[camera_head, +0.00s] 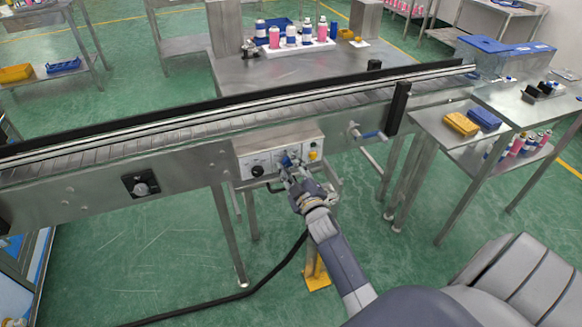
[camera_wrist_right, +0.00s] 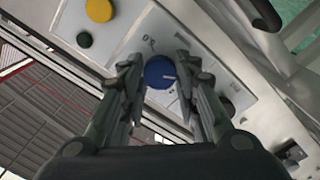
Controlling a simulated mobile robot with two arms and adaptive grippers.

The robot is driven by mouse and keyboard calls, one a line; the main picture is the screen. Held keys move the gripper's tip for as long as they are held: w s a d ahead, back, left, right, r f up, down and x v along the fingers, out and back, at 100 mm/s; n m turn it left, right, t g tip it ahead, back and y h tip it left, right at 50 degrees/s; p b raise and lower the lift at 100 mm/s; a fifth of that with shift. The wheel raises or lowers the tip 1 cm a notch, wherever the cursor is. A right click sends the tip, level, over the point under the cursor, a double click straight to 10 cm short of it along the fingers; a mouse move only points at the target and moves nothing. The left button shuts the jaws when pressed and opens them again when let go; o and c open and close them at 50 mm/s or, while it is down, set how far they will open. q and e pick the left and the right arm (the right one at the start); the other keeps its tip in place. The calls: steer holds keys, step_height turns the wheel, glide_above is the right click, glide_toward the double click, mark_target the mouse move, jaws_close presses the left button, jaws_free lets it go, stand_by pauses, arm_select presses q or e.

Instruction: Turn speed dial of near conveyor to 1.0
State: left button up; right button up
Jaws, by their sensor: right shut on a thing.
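The near conveyor (camera_head: 150,133) runs across the head view, with a control box (camera_head: 246,148) on its near side. A blue dial (camera_wrist_right: 158,72) with a short white mark sits on the box's pale panel in the right wrist view. My right gripper (camera_head: 290,168) reaches the panel and largely hides the dial in the head view. In the right wrist view my right gripper (camera_wrist_right: 157,80) has its two fingers on either side of the blue dial, shut on it. My left gripper is not in view.
A black knob (camera_head: 257,171) and a yellow button (camera_head: 313,155) flank the dial. A crank with a blue handle (camera_head: 371,134) sticks out right of the box. A side table with yellow (camera_head: 461,123) and blue bins stands at right. Open floor lies in front.

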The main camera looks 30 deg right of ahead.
stand_by(0.3)
steer(key=o, duration=1.1)
steer(key=shift+c, duration=0.2)
steer(key=v, duration=1.2)
